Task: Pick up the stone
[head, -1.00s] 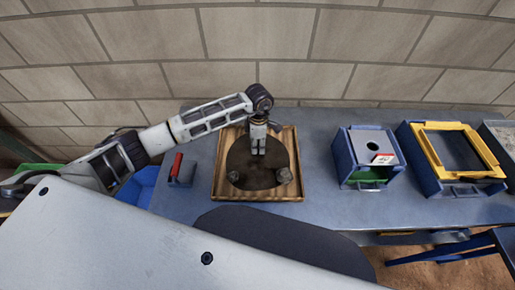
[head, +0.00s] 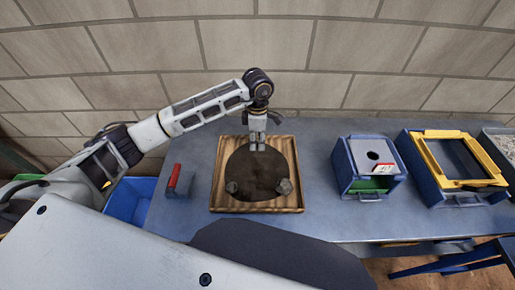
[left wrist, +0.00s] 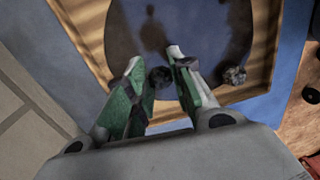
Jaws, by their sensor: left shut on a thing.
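A wooden-framed tray (head: 301,165) with a dark round plate (head: 258,178) stands on the blue-grey bench. My left gripper (head: 257,148) points down over the rear part of the plate. In the left wrist view, its green-and-grey fingers (left wrist: 156,62) are shut on a small dark stone (left wrist: 160,78). That stone is hardly visible in the head view. Two other grey stones lie toward the plate's front, one at left (head: 232,187) and one at right (head: 284,186). One lying stone also shows in the left wrist view (left wrist: 235,75). My right gripper is out of view.
A red-handled item (head: 174,177) and a blue bin (head: 130,200) are left of the tray. To its right stand a blue box with a round hole (head: 374,154) and a yellow-framed blue box (head: 440,190). A brick wall rises behind. Bare bench lies between tray and boxes.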

